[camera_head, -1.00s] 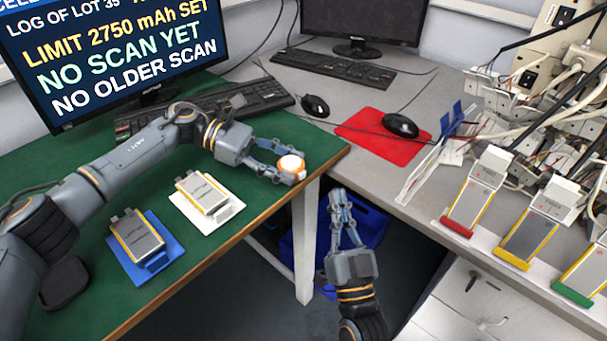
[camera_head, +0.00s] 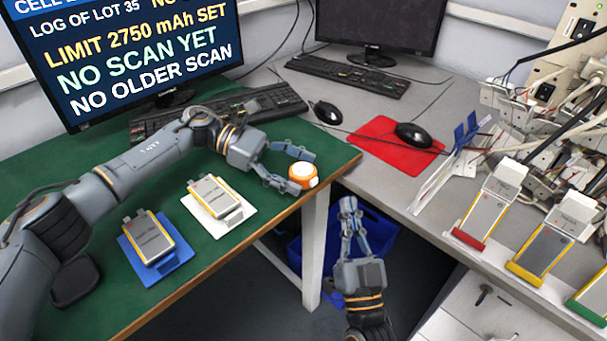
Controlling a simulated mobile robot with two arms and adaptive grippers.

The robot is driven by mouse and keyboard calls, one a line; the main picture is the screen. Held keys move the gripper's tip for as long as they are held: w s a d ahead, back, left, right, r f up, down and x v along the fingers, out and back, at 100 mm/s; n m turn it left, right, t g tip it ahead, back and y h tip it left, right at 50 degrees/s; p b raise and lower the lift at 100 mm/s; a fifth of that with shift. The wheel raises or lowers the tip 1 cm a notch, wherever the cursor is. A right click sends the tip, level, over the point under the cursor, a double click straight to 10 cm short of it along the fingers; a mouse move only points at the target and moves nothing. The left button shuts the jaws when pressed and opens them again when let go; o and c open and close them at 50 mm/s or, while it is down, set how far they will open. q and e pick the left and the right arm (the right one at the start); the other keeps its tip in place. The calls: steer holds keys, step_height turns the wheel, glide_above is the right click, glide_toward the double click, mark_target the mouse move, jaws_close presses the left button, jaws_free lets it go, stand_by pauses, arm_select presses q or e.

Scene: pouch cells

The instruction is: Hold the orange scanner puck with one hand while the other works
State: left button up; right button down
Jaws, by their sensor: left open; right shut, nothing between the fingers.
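The orange scanner puck (camera_head: 302,176) with a white top sits near the right corner of the green table. My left gripper (camera_head: 300,170) is open, with its fingers reaching to either side of the puck; I cannot tell whether they touch it. My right gripper (camera_head: 348,206) is shut and empty, in front of the gap between the two tables. A pouch cell (camera_head: 215,196) lies on a white holder and another pouch cell (camera_head: 149,237) on a blue holder, both on the green table.
A monitor (camera_head: 125,55) and keyboard stand behind my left arm. Mice (camera_head: 413,135) and a red mat (camera_head: 372,140) lie on the grey table (camera_head: 400,180). A blue bin (camera_head: 375,235) is below.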

arm_select(q)
steer(key=v, duration=1.2)
